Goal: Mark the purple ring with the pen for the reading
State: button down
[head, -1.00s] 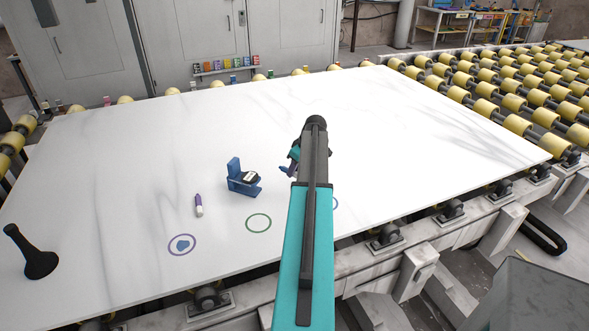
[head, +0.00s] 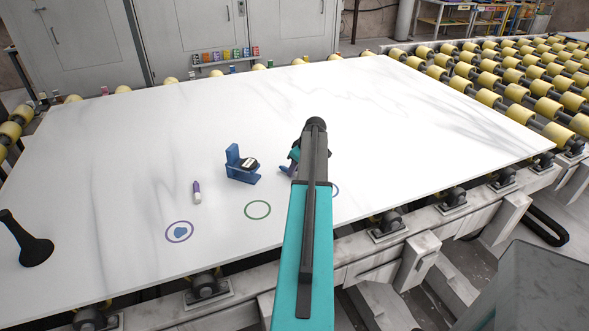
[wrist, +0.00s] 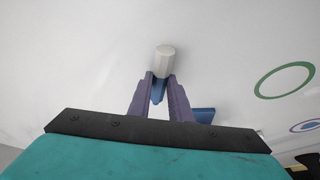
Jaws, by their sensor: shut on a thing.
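The purple ring (head: 168,238) lies flat near the slab's front edge in the head view, with a blue patch (head: 180,232) inside it. It also shows at the right of the wrist view (wrist: 294,129). A purple and white pen (head: 197,192) lies on the slab behind the ring. My gripper (wrist: 160,80) has purple fingers shut on a blue pen-like thing with a pale grey end (wrist: 165,58). In the head view my gripper (head: 288,168) is right of the blue stand, and my arm hides most of it and the held thing.
The blue stand (head: 234,160) holds a black round-topped thing (head: 250,164). A green ring (head: 257,210) lies between the purple ring and my arm; a blue ring (head: 336,190) is partly hidden. A black flared thing (head: 35,252) stands at left. The slab's back is clear.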

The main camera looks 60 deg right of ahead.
jog(key=c, duration=1.5)
grip_release()
jog(key=shift+c, duration=0.2)
jog(key=shift+s, duration=0.1)
jog(key=b+v, duration=0.3)
jog(key=v, duration=1)
jog(key=shift+r, duration=0.35)
jog(key=shift+r, duration=0.1)
